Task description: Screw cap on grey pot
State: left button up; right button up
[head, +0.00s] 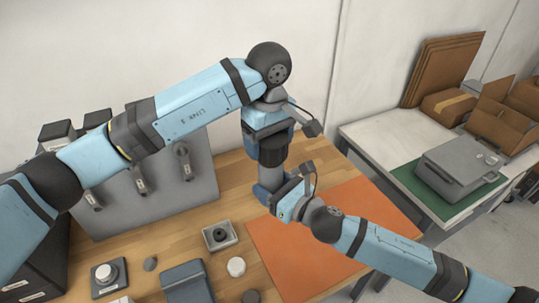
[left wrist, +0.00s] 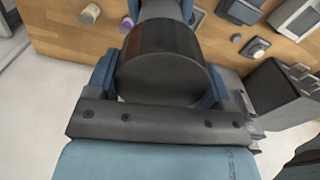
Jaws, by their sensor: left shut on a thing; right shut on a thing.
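My left gripper (head: 270,140) comes down from above and is shut on a black round cap (head: 273,154). In the left wrist view the cap (left wrist: 163,75) fills the middle, between the two blue fingers. A grey pot (head: 271,177) shows as a small part directly below the cap, upright as far as I can see. My right gripper (head: 274,195) comes in from the right, low over the table, and is shut on the pot. The fingers hide most of the pot. Cap and pot look lined up; I cannot tell whether the threads are engaged.
An orange mat (head: 330,240) lies under my right arm. A grey panel with levers (head: 150,190) stands at the left. A small grey box (head: 220,236), a white round piece (head: 236,267) and other small parts lie in front. A side table (head: 365,133) holds a grey case (head: 458,168).

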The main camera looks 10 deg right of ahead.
pick_arm(q)
jog(key=shift+f, duration=0.15)
jog(key=shift+f, duration=0.8)
jog(key=shift+f, duration=0.55)
pick_arm(e)
grip_shut()
pick_arm(q)
jog(key=m, duration=0.4)
jog(key=shift+d, duration=0.1)
jog(key=m, duration=0.4)
jog(key=shift+d+m, duration=0.15)
jog(key=shift+m, duration=0.25)
jog(key=m, duration=0.4)
jog(key=shift+d, duration=0.1)
jog(key=m, duration=0.4)
jog(key=shift+s, duration=0.1)
